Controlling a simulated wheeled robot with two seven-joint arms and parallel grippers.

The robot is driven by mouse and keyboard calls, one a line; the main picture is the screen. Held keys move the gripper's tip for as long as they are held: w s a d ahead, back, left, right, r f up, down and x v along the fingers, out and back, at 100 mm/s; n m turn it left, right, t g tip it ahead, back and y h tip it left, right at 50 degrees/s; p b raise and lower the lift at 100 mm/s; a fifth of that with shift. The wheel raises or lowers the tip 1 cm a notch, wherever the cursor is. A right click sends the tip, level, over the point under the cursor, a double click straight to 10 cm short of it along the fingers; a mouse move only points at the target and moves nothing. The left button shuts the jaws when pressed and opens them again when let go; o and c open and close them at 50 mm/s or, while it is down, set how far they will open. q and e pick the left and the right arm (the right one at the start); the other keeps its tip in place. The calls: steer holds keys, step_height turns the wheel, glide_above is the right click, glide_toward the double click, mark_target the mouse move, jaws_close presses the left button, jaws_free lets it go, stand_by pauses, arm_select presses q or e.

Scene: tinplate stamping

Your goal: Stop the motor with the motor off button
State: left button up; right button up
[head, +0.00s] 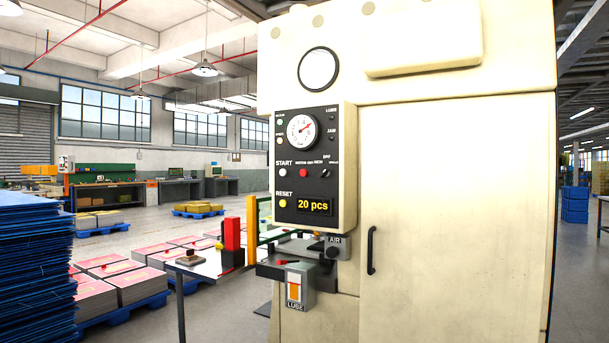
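The stamping press (455,200) is a tall cream cabinet filling the right half of the head view. Its black control panel (322,138) faces me at the cabinet's left side. A red button (303,173) sits mid-panel under a small label that seems to begin with "MOTOR"; the rest is too small to read surely. A white button (283,172) is under START, and a yellow one (283,203) is beside RESET. A black selector knob (323,174) is right of the red button. A small greenish lamp (280,122) is at upper left. Neither gripper is in view.
A display (314,206) reads "20 pcs" below a round gauge (302,131). A LUBE unit (297,287) and an AIR fitting (333,247) stick out below the panel. A small table (205,268) and a blue sheet stack (35,265) stand to the left.

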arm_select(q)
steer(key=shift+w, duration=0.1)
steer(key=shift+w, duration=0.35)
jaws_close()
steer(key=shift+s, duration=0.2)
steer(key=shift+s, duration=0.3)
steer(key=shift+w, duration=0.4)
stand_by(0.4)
